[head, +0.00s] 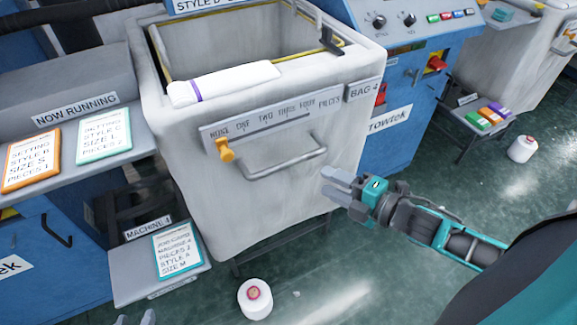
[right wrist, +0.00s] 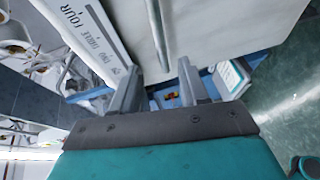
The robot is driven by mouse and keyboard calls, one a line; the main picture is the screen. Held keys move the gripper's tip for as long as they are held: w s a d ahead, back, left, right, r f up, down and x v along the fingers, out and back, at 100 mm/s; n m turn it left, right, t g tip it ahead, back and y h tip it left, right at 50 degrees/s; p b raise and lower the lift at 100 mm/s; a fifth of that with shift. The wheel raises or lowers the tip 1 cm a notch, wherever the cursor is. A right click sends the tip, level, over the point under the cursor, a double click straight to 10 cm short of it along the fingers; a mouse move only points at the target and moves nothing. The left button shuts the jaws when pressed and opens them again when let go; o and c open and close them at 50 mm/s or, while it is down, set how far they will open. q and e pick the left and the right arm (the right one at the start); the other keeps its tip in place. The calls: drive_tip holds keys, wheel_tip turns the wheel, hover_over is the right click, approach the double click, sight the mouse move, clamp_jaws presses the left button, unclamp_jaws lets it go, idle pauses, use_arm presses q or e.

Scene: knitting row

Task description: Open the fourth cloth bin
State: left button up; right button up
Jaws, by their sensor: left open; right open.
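The cloth bin labelled BAG 4 (head: 230,187) is a pale, box-shaped bin with a hollow, yellow-edged top. Its front has a grey bar handle (head: 286,158) below a strip marked NONE to FOUR PIECES, with an orange knob (head: 226,150) at the NONE end. My right gripper (head: 342,184) is open and empty, to the right of the handle and apart from it. In the right wrist view, the handle (right wrist: 158,35) lies ahead of the open fingers (right wrist: 157,84). Only the fingertips of my left gripper (head: 135,319) show at the bottom edge, open.
A white roll with a purple band (head: 224,85) lies on the bin's front rim. A job card (head: 177,255) lies on a low shelf to the left. A white cone of yarn (head: 256,299) stands on the floor in front. Blue machines flank the bin.

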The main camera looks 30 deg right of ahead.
sight(292, 165)
drive_tip(key=b+x, duration=0.1)
drive_tip(key=x, duration=1.1)
drive_tip(key=shift+w+a+f+b, duration=0.1)
drive_tip(key=shift+w+f+b, duration=0.1)
drive_tip(key=shift+b, duration=0.1)
drive_tip(key=shift+r, duration=0.1)
drive_tip(key=shift+c, duration=0.2)
clamp_jaws()
